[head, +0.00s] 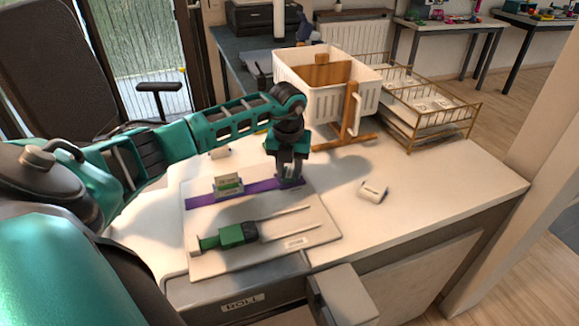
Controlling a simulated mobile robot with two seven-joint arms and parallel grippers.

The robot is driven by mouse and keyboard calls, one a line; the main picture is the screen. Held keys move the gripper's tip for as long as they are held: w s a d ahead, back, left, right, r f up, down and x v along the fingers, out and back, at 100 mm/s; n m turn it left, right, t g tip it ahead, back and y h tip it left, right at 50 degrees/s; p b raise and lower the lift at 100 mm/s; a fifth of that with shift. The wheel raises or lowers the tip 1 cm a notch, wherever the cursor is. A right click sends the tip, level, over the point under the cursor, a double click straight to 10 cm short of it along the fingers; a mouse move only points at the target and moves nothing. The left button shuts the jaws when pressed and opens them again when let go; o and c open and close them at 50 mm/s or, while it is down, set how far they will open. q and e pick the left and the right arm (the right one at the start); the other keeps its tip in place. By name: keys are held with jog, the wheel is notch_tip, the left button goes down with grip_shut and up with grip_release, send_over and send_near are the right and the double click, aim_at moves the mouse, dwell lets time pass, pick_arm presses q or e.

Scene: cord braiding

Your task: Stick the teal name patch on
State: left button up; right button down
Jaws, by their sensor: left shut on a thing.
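My left gripper (289,178) points down over the right end of a purple strap (203,200). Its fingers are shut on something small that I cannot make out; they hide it. The strap lies across a pale board (200,265) on the table. A small holder with a green and white face (228,184) stands at the strap, left of the gripper. I cannot tell whether this face is the name patch, and no clearly teal patch shows elsewhere. My right gripper is not in view.
A green tool with two long prongs (232,235) lies on the board's near part, beside a small pale label (298,242). A small white object (373,191) lies to the right. A white crate (300,86) and wire tray (440,122) stand behind.

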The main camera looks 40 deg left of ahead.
pick_arm(q)
jog(key=shift+f, duration=0.2)
jog(key=o, duration=1.1)
jog(key=shift+c, duration=0.2)
jog(key=shift+o, duration=0.3)
jog(key=shift+o, duration=1.3)
jog(key=shift+r, duration=0.1)
jog(key=shift+s+d+r+p, duration=0.1)
jog(key=shift+s+r+p, duration=0.1)
jog(key=shift+r+p, duration=1.2)
jog(key=shift+s+d+r+p, duration=0.1)
jog(key=shift+s+r+p, duration=0.05)
jog(key=shift+r+p, duration=1.25)
jog(key=shift+r, duration=0.1)
